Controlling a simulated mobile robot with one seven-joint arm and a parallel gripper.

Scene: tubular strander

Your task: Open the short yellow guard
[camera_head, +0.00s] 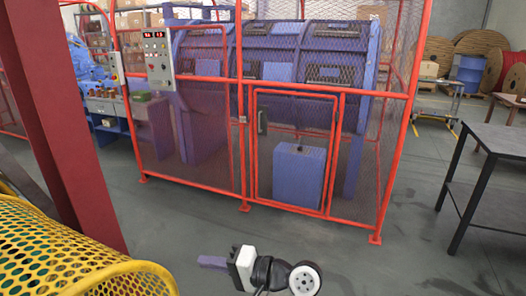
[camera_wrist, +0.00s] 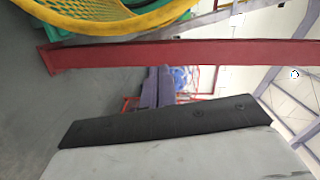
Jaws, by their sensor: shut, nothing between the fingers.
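A yellow perforated guard (camera_head: 70,250) with a curved, rounded rim fills the lower left corner in the head view. Green parts show through its holes. In the wrist view, its yellow rim and mesh (camera_wrist: 100,20) show at the top left. Only part of the guard is in either view, so I cannot tell its length. My gripper (camera_head: 205,261) is at the bottom middle of the head view, to the right of the guard and apart from it. It is shut and empty, its fingers pointing left.
A dark red post (camera_head: 62,130) rises beside the guard; it crosses the wrist view (camera_wrist: 180,55). A red-framed mesh cage (camera_head: 290,205) encloses a blue machine (camera_head: 270,60) behind. A dark table (camera_head: 495,140) stands at right. The grey floor (camera_head: 400,260) in front is clear.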

